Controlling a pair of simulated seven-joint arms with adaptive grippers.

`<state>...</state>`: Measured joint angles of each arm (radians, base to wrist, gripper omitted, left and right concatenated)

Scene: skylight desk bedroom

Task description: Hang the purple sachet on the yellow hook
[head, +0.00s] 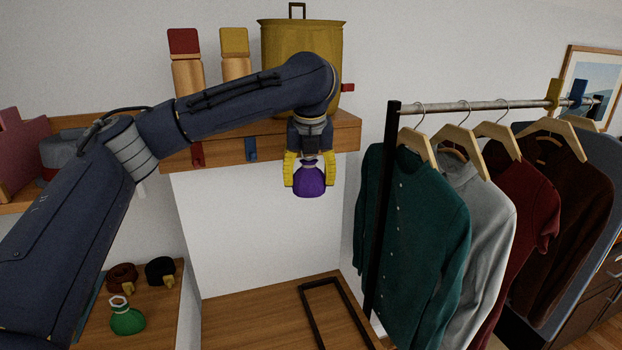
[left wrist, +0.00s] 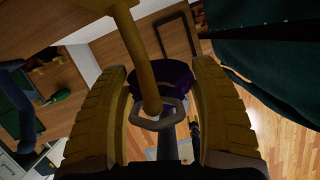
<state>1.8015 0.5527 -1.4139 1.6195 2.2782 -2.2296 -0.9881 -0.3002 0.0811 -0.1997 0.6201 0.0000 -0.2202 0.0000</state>
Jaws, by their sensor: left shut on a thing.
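The purple sachet (head: 309,183) hangs between the yellow fingers of my left gripper (head: 309,172), just below the front of the wooden shelf. The left gripper is shut on it. In the left wrist view the dark purple sachet (left wrist: 175,74) shows behind a yellow hook (left wrist: 140,55) that comes down from the top. The hook's lower end overlaps the sachet's pale ring (left wrist: 158,121); I cannot tell whether the ring is around the hook or only beside it. In the head view my gripper and wrist hide the yellow hook. My right gripper is out of view.
A red hook (head: 197,154) and a blue hook (head: 251,149) are on the shelf front (head: 225,143). A yellow pot (head: 300,45) and two capped jars stand above. A clothes rack (head: 391,150) stands close at right. A green sachet (head: 126,318) lies on the lower left surface.

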